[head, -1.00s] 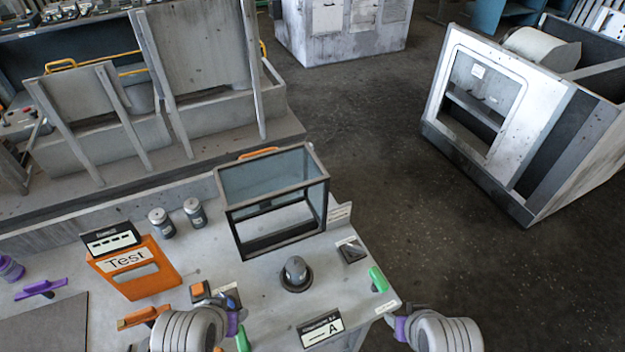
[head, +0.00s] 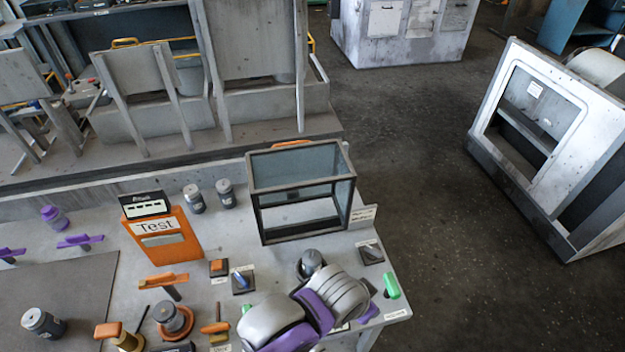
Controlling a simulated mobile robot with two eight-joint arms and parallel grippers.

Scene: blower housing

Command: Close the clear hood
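The clear hood (head: 300,168) is a boxy, dark-framed case with see-through panels on the bench top, in the middle of the head view. An orange piece (head: 291,144) shows behind its top rear edge. I cannot tell for certain how far the hood is open. Grey and purple links of my arm are in front of the hood, low in the view, apart from it in the picture. I cannot tell which arm they belong to. The fingertips of both grippers are out of sight.
A dark knob (head: 311,262) stands in front of the hood, partly behind my arm. A green handle (head: 391,285) is at the bench's right edge. An orange Test holder (head: 162,240) and two small jars (head: 194,198) stand left of the hood. Open floor lies to the right.

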